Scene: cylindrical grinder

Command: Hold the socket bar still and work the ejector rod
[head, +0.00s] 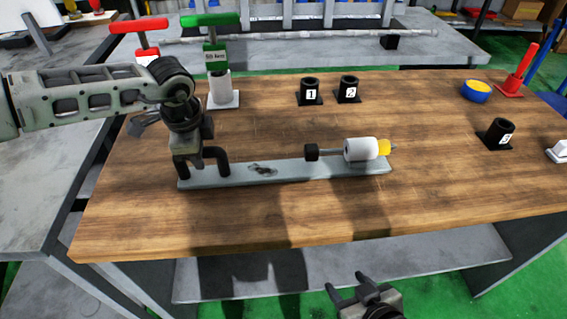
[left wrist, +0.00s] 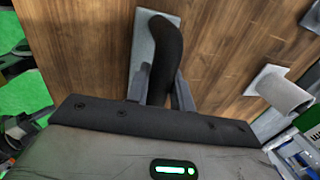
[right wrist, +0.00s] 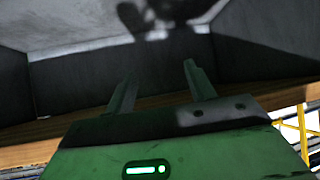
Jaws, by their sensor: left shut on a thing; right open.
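The grey socket bar (head: 285,173) lies flat on the wooden table. A black arched handle (head: 222,160) stands at its left end. A white cylinder (head: 360,150) with a yellow piece (head: 384,147) sits at its right end. The ejector rod, with a black knob (head: 311,153), points left out of the cylinder. My left gripper (head: 199,162) is shut on the handle, which also shows between its fingers in the left wrist view (left wrist: 165,55). My right gripper (head: 352,290) is open and empty, in front of the table edge; its spread fingers show in the right wrist view (right wrist: 158,85).
Black holders numbered 1 (head: 311,92), 2 (head: 348,89) and 3 (head: 500,134) stand behind and right of the bar. A green-handled tool (head: 216,45) stands in a white holder (head: 222,93) behind my left arm. A blue-and-yellow bowl (head: 476,91) stands back right. The table front is clear.

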